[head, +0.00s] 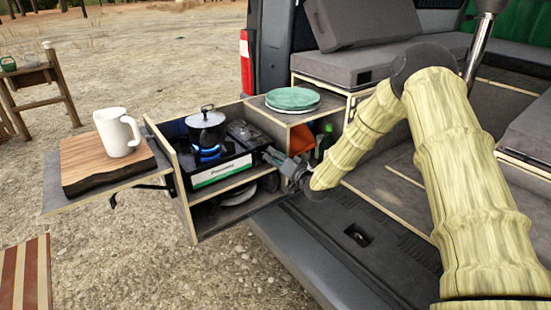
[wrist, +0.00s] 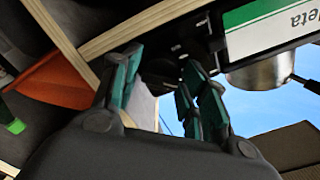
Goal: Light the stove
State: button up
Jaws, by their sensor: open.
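The camping stove (head: 222,172) sits in the pull-out kitchen box, with a white front panel and green stripe. Blue flame (head: 207,153) shows under the small lidded pot (head: 206,135) on its left burner. My gripper (head: 270,157) is at the stove's right front end, its fingers apart. In the wrist view my gripper (wrist: 163,80) has its teal-padded fingers spread near a dark part at the end of the stove panel (wrist: 270,22). I cannot tell whether they touch it. The pot (wrist: 262,72) also shows there.
A white mug (head: 115,133) stands on a wooden board (head: 80,162) on the side shelf. Green plates (head: 292,98) lie on the cabinet right of the stove. An orange item (head: 300,138) is in the compartment below. The van tailgate (head: 330,255) lies in front.

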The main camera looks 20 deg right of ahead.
jog(key=c, duration=0.8)
jog(key=shift+o, duration=0.2)
jog(key=shift+f+n, duration=0.1)
jog(key=shift+n, duration=0.3)
jog(key=shift+n+b, duration=3.45)
jog(key=shift+n, duration=3.25)
jog(key=o, duration=0.8)
jog(key=shift+d, duration=0.1)
jog(key=shift+c, duration=0.2)
